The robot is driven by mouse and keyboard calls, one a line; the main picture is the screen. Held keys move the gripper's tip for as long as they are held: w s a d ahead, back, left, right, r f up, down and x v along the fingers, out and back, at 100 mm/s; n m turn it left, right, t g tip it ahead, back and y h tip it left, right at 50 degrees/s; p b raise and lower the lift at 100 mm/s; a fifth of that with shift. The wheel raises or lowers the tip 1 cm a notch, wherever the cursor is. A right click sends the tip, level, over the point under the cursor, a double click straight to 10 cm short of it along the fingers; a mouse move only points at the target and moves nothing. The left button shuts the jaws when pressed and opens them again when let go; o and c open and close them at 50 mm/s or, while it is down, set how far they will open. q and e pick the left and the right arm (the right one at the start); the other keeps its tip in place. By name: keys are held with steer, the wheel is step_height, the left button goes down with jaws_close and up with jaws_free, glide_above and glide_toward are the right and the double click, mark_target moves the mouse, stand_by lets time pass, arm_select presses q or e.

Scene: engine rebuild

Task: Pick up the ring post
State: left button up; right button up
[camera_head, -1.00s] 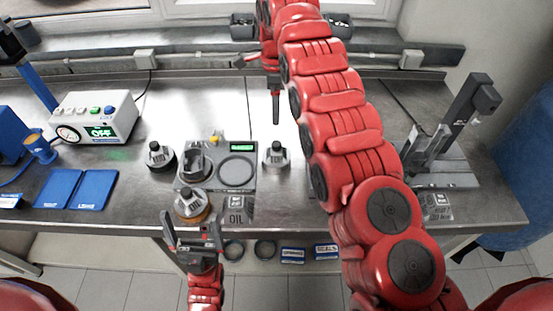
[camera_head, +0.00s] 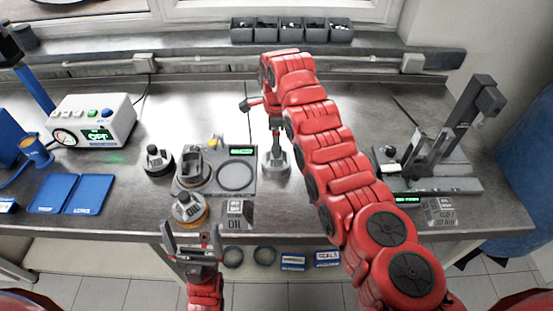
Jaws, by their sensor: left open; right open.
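I cannot tell for certain which piece is the ring post. One grey post with a dark top (camera_head: 158,160) stands left of the grey station. A second similar post (camera_head: 276,163) stands right of it, partly covered by my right gripper (camera_head: 273,128), which points down right over its top. My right gripper is open; its fingertips are partly hidden and contact is unclear. A third grey piece on an orange-brown ring (camera_head: 190,211) sits at the bench's front edge. My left gripper (camera_head: 192,236) is open and empty just in front of that piece.
The grey station (camera_head: 236,175) has a round recess and a small display. An OIL block (camera_head: 236,214) stands in front of it. Blue mats (camera_head: 72,194) and a gauge box (camera_head: 94,120) are left. A black stand (camera_head: 455,130) is right. Small bins (camera_head: 291,30) line the back ledge.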

mark_target(280, 168)
steer(key=shift+w+f+p, duration=0.1)
steer(key=shift+f+p, duration=0.4)
steer(key=shift+f, duration=1.15)
jaws_close()
steer(key=shift+s+f, duration=0.1)
steer(key=shift+s, duration=0.15)
